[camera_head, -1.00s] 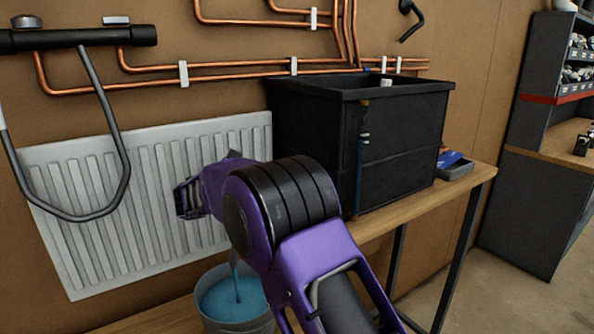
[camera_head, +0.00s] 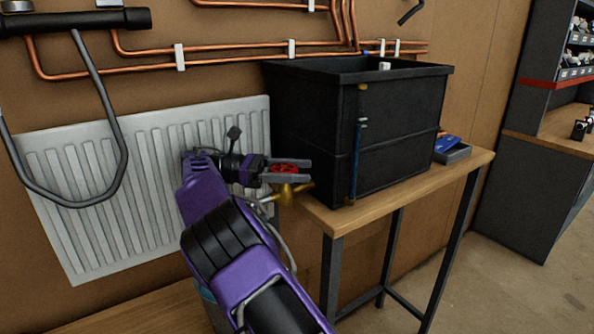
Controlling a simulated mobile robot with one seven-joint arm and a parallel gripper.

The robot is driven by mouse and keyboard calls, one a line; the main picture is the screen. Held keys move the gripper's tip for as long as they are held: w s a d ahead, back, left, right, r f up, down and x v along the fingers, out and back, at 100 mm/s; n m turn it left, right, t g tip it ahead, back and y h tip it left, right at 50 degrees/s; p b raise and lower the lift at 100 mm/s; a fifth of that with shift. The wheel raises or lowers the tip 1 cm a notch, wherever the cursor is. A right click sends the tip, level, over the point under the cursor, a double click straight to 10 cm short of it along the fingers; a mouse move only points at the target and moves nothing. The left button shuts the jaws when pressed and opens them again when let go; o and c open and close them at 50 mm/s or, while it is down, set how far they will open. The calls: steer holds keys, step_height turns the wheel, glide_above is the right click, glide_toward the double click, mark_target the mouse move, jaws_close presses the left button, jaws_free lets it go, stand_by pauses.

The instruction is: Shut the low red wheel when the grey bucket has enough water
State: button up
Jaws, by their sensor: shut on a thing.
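The low red wheel (camera_head: 285,168) sits on top of a brass tap (camera_head: 284,194), in front of the black tank's lower left corner. My gripper (camera_head: 290,170) reaches it from the left, and its two fingers are shut on the wheel, one along each side. The grey bucket (camera_head: 211,313) stands below and to the left, mostly hidden behind my purple arm. Only a thin strip of its left side shows, so the water level and any stream from the tap cannot be seen.
The black tank (camera_head: 408,128) stands on a wooden table (camera_head: 405,198), with a blue sight tube (camera_head: 357,150) on its front. A white radiator (camera_head: 90,205) and copper pipes (camera_head: 235,50) are on the wall behind. A small tray (camera_head: 453,153) lies right of the tank.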

steer(key=shift+d, duration=0.1)
steer(key=o, duration=1.1)
step_height(320, 180, up, 10)
steer(key=shift+r, duration=0.1)
